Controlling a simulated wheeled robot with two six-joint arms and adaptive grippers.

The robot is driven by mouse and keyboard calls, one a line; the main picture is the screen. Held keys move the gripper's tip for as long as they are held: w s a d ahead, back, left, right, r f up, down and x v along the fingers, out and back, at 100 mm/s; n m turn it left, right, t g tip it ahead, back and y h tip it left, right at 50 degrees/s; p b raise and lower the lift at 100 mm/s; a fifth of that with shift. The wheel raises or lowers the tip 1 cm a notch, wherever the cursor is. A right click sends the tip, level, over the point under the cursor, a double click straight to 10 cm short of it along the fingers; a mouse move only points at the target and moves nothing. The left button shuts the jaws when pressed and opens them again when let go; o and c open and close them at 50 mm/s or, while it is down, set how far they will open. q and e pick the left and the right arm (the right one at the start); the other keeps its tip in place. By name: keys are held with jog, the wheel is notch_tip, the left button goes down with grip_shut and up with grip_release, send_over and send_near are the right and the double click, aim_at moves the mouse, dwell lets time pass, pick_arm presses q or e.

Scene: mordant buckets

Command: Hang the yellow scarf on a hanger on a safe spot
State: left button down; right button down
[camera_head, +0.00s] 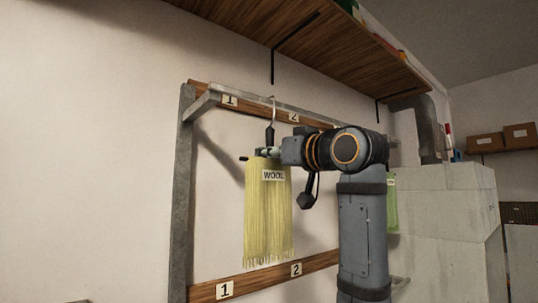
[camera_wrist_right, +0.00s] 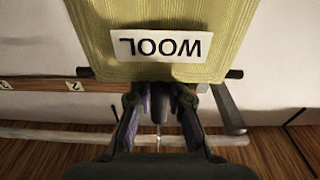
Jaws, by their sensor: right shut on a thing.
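The yellow scarf (camera_head: 267,222) with a "WOOL" tag (camera_head: 273,175) hangs upright, draped over a dark hanger bar. My right gripper (camera_head: 271,150) is shut on the hanger (camera_head: 270,135) just above the scarf. The hanger's thin hook (camera_head: 272,103) is at the height of the upper rail (camera_head: 255,105), between labels 1 and 2 in the picture. I cannot tell whether it rests on the rail. In the right wrist view, the scarf (camera_wrist_right: 230,30) and the hanger bar's end (camera_wrist_right: 236,73) show beyond the gripper (camera_wrist_right: 160,105). My left gripper is not in view.
A wooden shelf (camera_head: 310,40) overhangs the rack, with a black bracket (camera_head: 295,35) beneath it. A lower board (camera_head: 262,279) repeats labels 1 and 2. A green cloth (camera_head: 392,207) shows behind my right arm. A pale block (camera_head: 445,225) stands at right.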

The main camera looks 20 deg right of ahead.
jog(key=c, duration=1.2)
grip_release()
jog(key=v, duration=1.2)
